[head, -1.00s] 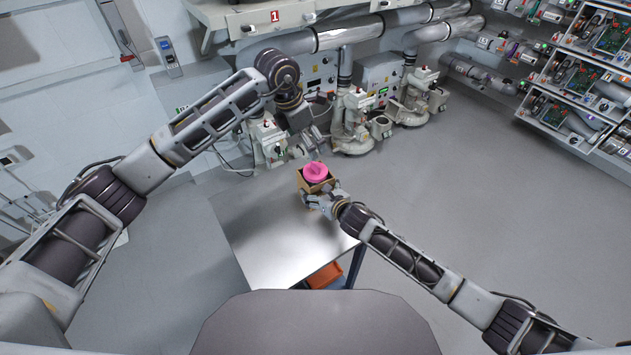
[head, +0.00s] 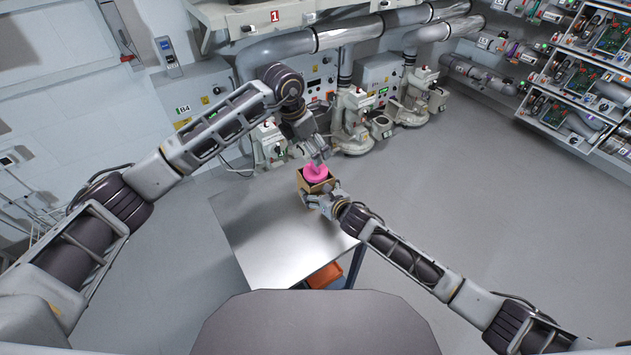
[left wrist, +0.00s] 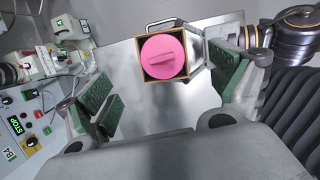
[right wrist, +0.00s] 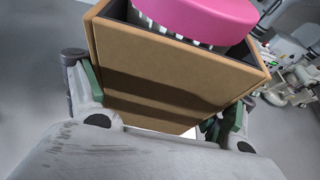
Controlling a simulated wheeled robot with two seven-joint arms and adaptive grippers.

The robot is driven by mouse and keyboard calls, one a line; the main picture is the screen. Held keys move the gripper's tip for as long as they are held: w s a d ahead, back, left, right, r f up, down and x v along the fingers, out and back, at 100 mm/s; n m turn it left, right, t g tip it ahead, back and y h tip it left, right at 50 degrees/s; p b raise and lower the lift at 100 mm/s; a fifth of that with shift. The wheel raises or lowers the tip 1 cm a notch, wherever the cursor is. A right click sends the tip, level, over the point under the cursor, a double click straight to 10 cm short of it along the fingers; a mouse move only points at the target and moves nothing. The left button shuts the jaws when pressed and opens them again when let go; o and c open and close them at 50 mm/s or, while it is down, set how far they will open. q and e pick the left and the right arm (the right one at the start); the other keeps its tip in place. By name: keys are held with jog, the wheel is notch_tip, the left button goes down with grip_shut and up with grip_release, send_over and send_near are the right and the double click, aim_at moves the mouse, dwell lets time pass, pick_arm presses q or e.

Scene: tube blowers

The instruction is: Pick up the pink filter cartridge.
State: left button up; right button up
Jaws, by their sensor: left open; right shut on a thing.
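The pink filter cartridge (head: 316,172) sits in an open brown box (head: 303,184) at the far right corner of the metal table. In the left wrist view its round pink top (left wrist: 163,56) faces up inside the box rim. In the right wrist view it rises above the box edge (right wrist: 170,75), its ribbed side partly showing. My right gripper (head: 312,200) is shut on the box, one finger on each side. My left gripper (head: 320,156) is open and empty, just beyond and above the cartridge. In the left wrist view the cartridge lies ahead, between the spread green finger pads (left wrist: 165,92).
The metal table (head: 270,235) is otherwise bare. An orange bin (head: 325,275) is below its right side. Several blower machines (head: 352,122) with pipes stand along the back wall. A shelf rack (head: 585,85) is at the upper right. Open grey floor lies right of the table.

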aim_at(313, 172)
pick_arm(q)
jog(key=shift+x, duration=1.85)
jog(key=shift+x, duration=2.6)
jog(key=shift+s+a, duration=0.1)
jog(key=shift+a, duration=0.1)
jog(key=shift+s+f, duration=0.1)
jog(key=shift+f, duration=0.05)
jog(key=c, duration=1.6)
